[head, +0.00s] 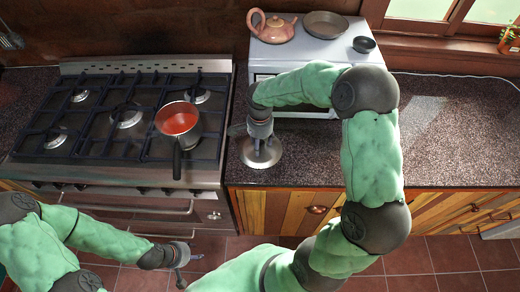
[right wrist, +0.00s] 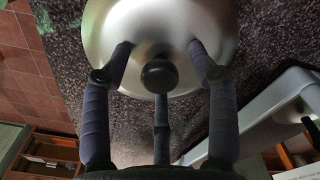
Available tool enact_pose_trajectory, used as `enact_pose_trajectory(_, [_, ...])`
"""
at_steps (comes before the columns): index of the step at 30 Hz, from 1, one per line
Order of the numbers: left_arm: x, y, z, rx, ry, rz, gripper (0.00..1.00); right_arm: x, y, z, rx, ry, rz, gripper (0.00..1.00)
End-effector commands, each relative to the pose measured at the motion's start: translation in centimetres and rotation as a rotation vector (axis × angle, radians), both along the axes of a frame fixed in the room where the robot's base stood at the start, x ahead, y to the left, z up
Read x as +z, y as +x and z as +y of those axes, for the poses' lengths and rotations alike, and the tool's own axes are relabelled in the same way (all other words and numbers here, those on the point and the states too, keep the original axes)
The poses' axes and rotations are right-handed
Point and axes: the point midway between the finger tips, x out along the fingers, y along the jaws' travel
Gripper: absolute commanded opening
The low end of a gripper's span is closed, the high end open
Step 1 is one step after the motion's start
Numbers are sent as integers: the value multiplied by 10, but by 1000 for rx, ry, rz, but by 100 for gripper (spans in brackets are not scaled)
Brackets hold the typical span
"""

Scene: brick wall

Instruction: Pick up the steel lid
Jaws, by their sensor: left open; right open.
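The steel lid (head: 262,153) lies on the speckled counter just right of the stove. In the right wrist view the round steel lid (right wrist: 160,35) has a black knob (right wrist: 159,76) at its middle. My right gripper (head: 259,139) is over the lid from above. Its open fingers (right wrist: 160,62) stand on both sides of the knob, with a third finger below it in the picture; whether they touch the lid I cannot tell. My left gripper (head: 181,268) is open and empty, low in front of the stove, away from the lid.
A red-filled pot (head: 178,122) with a dark handle stands on the stove (head: 60,165). Behind the lid is a white appliance (head: 310,48) bearing a teapot (head: 274,30), a pan (head: 326,24) and a small dark bowl (head: 364,44). The counter (head: 450,140) at right is clear.

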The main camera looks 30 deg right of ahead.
Motion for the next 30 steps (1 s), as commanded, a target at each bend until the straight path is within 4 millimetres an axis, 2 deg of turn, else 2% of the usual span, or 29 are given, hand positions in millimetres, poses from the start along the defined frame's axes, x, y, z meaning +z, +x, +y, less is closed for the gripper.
enact_pose_trajectory(5, [0, 0, 0, 0, 0, 0, 45, 0, 0, 0, 0, -1, -1, 60])
enact_pose_trajectory(6, [0, 0, 0, 0, 0, 0, 45, 0, 0, 0, 0, -1, -1, 57])
enact_pose_trajectory(12, [0, 0, 0, 0, 0, 0, 45, 0, 0, 0, 0, -1, -1, 0])
enact_pose_trajectory(23, [1, 0, 0, 0, 0, 0, 45, 1, 1, 0, 0, 0, -2, 0])
enact_pose_trajectory(30, [4, 0, 0, 0, 0, 0, 45, 18, 1, 0, 0, -1, -2, 0])
